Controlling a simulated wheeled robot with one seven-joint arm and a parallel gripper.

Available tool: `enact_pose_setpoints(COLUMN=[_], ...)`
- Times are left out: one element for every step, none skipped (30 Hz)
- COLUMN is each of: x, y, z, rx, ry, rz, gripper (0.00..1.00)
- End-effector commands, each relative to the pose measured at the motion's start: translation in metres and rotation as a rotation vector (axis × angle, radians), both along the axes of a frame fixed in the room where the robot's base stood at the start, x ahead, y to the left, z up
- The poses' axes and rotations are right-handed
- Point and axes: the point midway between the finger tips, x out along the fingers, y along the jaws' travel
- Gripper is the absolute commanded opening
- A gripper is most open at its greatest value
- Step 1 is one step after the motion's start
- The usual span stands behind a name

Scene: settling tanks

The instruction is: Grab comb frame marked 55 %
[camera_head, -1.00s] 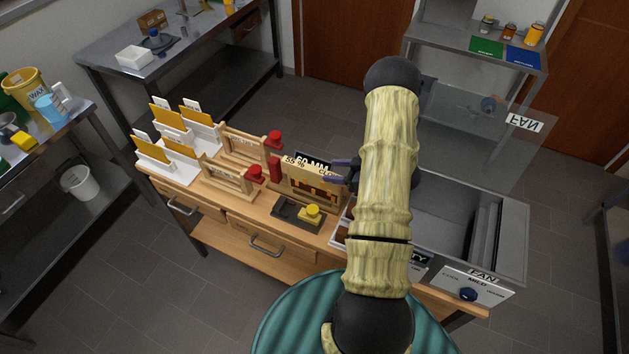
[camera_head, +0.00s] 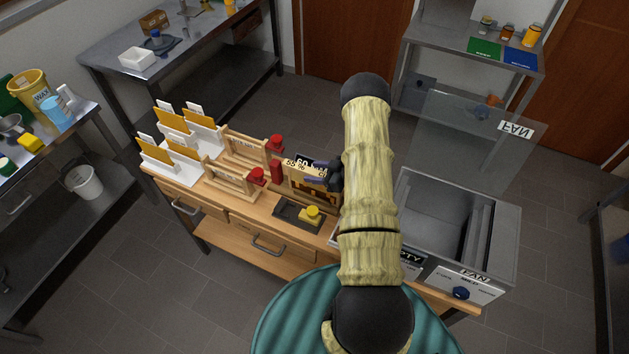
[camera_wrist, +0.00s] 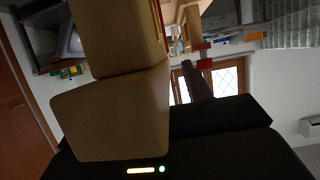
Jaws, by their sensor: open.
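The comb frame marked 55 % (camera_head: 296,168) stands upright on the wooden bench. It has a light wood top bar and a dark comb area below. My gripper (camera_head: 322,182) is open, with its dark fingers in front of the right part of the frame in the head view. The fingers and arm hide the frame's right end. I cannot tell whether the fingers touch it. In the wrist view, large tan blocks fill the left and middle; I cannot tell what they are.
A black tray (camera_head: 282,214) with a yellow block (camera_head: 312,213) lies in front of the frame.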

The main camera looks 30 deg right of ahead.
Motion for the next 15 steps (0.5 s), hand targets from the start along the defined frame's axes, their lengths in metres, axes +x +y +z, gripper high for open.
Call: enact_pose_setpoints(x=[0.0004, 0.0003, 0.0003, 0.0001, 0.0001, 0.0001, 0.0001, 0.0001, 0.0, 0.0, 0.0, -0.0001, -0.0001, -0.0001, -0.0001], y=[0.0, -0.0001, -0.0003, -0.0003, -0.0003, -0.0003, -0.0003, -0.0003, -0.0004, -0.0004, -0.0004, -0.0004, -0.0004, -0.0004, -0.0004], z=[-0.0006, -0.0008, -0.0009, -0.0009, -0.0009, -0.0009, -0.0009, -0.0009, -0.0009, -0.0009, -0.0008, -0.0007, -0.0007, -0.0007, -0.0007], rx=[0.0, 0.0, 0.0, 0.0, 0.0, 0.0, 0.0, 0.0, 0.0, 0.0, 0.0, 0.0, 0.0, 0.0, 0.0], ry=[0.0, 0.0, 0.0, 0.0, 0.0, 0.0, 0.0, 0.0, 0.0, 0.0, 0.0, 0.0, 0.0, 0.0, 0.0], rz=[-0.001, -0.001, -0.001, -0.001, -0.001, -0.001, -0.001, -0.001, -0.001, -0.001, -0.001, -0.001, -0.001, -0.001, -0.001], gripper=[0.49, 0.49, 0.49, 0.49, 0.49, 0.49, 0.49, 0.49, 0.49, 0.49, 0.49, 0.49, 0.49, 0.49, 0.47])
